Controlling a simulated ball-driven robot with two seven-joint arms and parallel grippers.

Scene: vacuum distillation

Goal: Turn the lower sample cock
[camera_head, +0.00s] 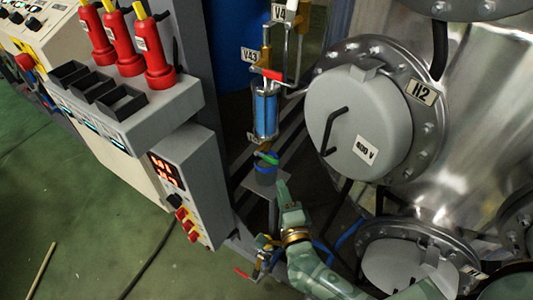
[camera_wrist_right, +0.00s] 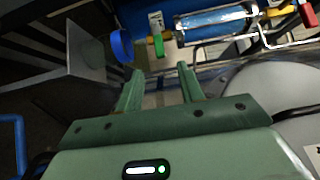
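The lower sample cock has a green handle (camera_head: 267,158) and sits under a blue sample cylinder (camera_head: 265,108). In the right wrist view the green handle (camera_wrist_right: 158,46) lies just beyond the fingertips, roughly between them. My right gripper (camera_head: 282,186) is below and slightly right of the cock in the head view. In the right wrist view its two fingers (camera_wrist_right: 160,70) are apart with nothing between them. The fingers do not appear to touch the handle. An upper cock with a red handle (camera_head: 273,75) is above the cylinder. My left gripper is not in view.
A dark cup with a blue rim (camera_head: 265,176) stands below the cock on a grey plate (camera_head: 244,181). A large round grey hatch (camera_head: 350,112) is to the right. A control box with a red display (camera_head: 168,172) is to the left. Thin pipes run beside the cylinder.

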